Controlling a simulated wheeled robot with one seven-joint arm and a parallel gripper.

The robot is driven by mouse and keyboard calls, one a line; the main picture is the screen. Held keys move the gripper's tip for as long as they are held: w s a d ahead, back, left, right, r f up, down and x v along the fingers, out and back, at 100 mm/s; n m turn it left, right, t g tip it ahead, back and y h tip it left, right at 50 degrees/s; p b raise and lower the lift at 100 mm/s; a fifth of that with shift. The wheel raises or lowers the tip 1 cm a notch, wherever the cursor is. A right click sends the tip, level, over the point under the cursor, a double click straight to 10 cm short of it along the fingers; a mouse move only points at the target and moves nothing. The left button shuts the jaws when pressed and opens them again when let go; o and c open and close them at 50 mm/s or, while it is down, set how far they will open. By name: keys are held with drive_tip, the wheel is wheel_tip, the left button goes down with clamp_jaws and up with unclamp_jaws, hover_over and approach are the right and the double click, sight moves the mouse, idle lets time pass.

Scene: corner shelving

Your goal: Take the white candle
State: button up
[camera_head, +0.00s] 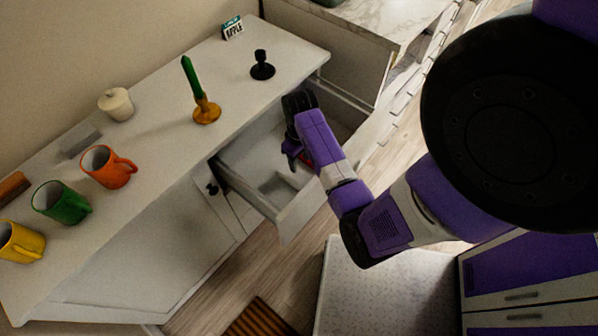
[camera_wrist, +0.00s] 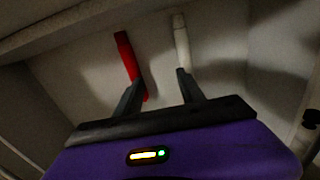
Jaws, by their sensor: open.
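The white candle (camera_wrist: 181,42) lies in the open drawer (camera_head: 240,178), seen in the wrist view ahead of the right finger. A red candle (camera_wrist: 126,55) lies to its left, ahead of the left finger and partly hidden by it. My gripper (camera_wrist: 160,78) is open, with nothing between its fingers. In the head view my gripper (camera_head: 292,152) reaches down into the drawer, and a bit of red (camera_head: 305,158) shows beside it. The white candle cannot be made out in the head view. Whether the right finger touches the white candle is unclear.
The drawer walls stand close around my gripper. On the white counter (camera_head: 150,137) above are a green candle (camera_head: 191,77) in a gold holder (camera_head: 206,111), a black holder (camera_head: 262,68), a cream round object (camera_head: 116,104) and orange (camera_head: 107,167), green (camera_head: 62,202) and yellow (camera_head: 20,241) mugs.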

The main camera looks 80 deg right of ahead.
sight(300, 176)
wheel_tip(300, 176, down, 6)
drive_tip(key=shift+s+r, duration=0.1)
drive_tip(key=shift+r, duration=0.15)
drive_tip(key=shift+a, duration=0.1)
clamp_jaws()
drive_tip(key=shift+a, duration=0.15)
idle(0.8)
drive_tip(key=c, duration=0.9)
unclamp_jaws()
drive_tip(key=shift+c, duration=0.2)
drive_tip(key=o, duration=0.9)
drive_tip(key=shift+o, duration=0.2)
drive_tip(key=shift+r, duration=0.15)
